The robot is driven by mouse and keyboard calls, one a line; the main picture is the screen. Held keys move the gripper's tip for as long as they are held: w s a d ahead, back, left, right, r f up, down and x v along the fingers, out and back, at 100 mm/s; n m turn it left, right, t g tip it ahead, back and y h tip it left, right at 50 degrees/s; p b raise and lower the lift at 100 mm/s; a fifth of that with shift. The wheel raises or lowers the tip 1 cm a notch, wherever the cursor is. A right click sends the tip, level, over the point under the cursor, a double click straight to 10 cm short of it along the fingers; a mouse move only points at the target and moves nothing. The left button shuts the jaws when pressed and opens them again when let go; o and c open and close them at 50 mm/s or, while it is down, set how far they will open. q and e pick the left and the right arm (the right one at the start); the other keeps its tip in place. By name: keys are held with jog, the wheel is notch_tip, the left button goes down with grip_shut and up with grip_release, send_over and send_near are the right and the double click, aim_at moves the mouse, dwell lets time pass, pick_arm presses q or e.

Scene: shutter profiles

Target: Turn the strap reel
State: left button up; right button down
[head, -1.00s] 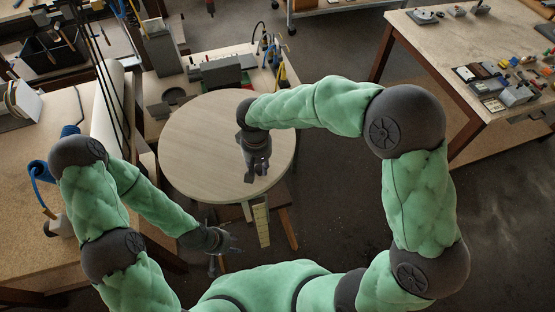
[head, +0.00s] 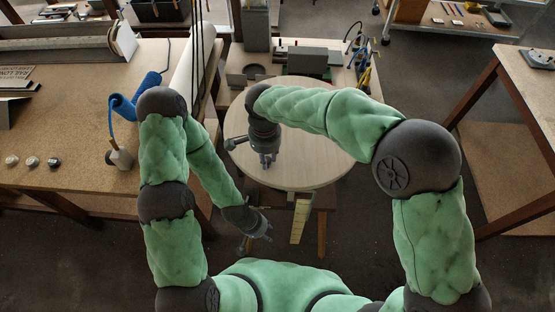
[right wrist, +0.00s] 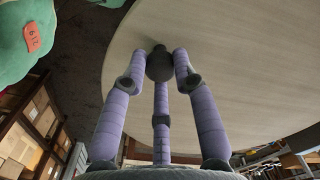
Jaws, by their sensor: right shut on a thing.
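A large pale round wooden disc (head: 325,155) lies flat in the middle of the head view; I cannot tell for sure whether it is the strap reel. It also fills much of the right wrist view (right wrist: 240,75). My right gripper (head: 268,160) is over its near left part. In the right wrist view, its three purple-grey fingers close around a small dark knob (right wrist: 160,64) in front of the disc. What the knob belongs to is partly hidden. My left gripper (head: 262,232) hangs below the near edge of the disc, apart from it, fingers spread and empty.
A yellow strip (head: 300,222) hangs under the disc's near edge beside wooden legs. A left bench (head: 60,130) carries a blue-handled tool (head: 135,100) and small knobs. Behind the disc is a bench with grey equipment (head: 308,62). A wooden table (head: 535,90) stands right. Floor between is clear.

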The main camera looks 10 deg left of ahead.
jog(key=shift+w+a+m, duration=0.2)
jog(key=shift+a+m, duration=0.2)
jog(key=shift+a, duration=0.2)
jog(key=c, duration=1)
grip_release()
jog(key=shift+o, duration=0.2)
jog(key=shift+r, duration=0.1)
notch_tip(320, 180, up, 12)
jog(key=shift+f, duration=0.2)
